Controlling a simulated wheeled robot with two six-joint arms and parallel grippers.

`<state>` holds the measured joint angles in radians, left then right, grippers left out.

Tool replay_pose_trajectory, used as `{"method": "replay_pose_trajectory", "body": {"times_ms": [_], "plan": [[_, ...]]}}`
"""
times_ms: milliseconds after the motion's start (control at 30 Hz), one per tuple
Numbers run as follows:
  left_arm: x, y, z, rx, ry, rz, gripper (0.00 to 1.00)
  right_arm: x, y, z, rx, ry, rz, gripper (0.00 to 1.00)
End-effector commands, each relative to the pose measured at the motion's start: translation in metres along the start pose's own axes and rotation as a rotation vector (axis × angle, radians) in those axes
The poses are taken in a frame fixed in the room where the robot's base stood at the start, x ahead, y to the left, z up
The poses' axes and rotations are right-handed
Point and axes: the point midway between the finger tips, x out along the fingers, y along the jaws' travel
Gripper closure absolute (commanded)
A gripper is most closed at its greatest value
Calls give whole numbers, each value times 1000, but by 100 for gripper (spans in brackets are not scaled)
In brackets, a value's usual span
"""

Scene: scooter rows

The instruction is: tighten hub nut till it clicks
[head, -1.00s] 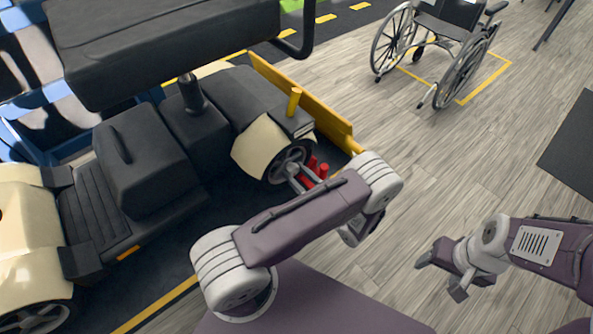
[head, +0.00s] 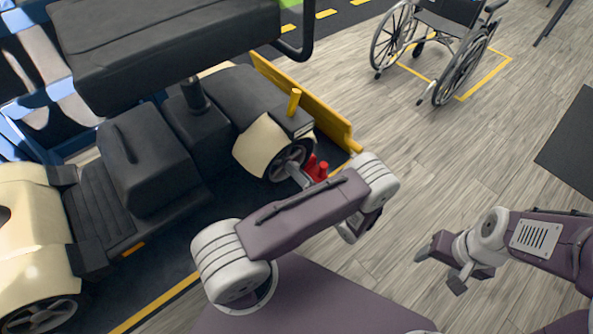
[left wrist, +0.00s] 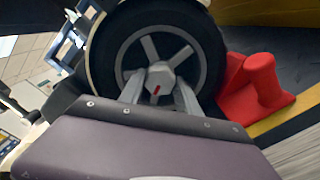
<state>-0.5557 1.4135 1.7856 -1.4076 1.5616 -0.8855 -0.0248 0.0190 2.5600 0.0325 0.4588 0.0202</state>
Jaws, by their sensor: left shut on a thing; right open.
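The hub nut (left wrist: 159,76) is a grey hexagonal nut with a red mark, at the centre of the scooter's wheel (left wrist: 204,55) in the left wrist view. The fingers of my left gripper (left wrist: 160,90) lie on either side of it, shut on it. In the head view, my left gripper (head: 297,174) reaches the front wheel (head: 284,160) of the cream scooter, and the nut is hidden behind it. My right gripper (head: 437,266) is open and empty, over the floor at the right.
A red chock (head: 317,167) stands right beside the wheel, close to my left gripper; it also shows in the left wrist view (left wrist: 258,84). A wheelchair (head: 440,45) stands at the top right. The floor between is clear.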

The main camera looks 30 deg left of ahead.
Motion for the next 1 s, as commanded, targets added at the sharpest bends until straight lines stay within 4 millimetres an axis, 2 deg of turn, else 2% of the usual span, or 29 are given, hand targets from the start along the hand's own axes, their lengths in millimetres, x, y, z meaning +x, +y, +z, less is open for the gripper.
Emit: {"method": "replay_pose_trajectory", "body": {"times_ms": [400, 967, 1000], "plan": [[0, 0, 0, 174, 0, -1, 100, -3, 0, 0, 0, 0, 0, 35], [0, -1, 0, 198, 0, -2, 100, -3, 0, 0, 0, 0, 0, 35], [0, -1, 0, 198, 0, -2, 52, -3, 0, 0, 0, 0, 0, 35]]}}
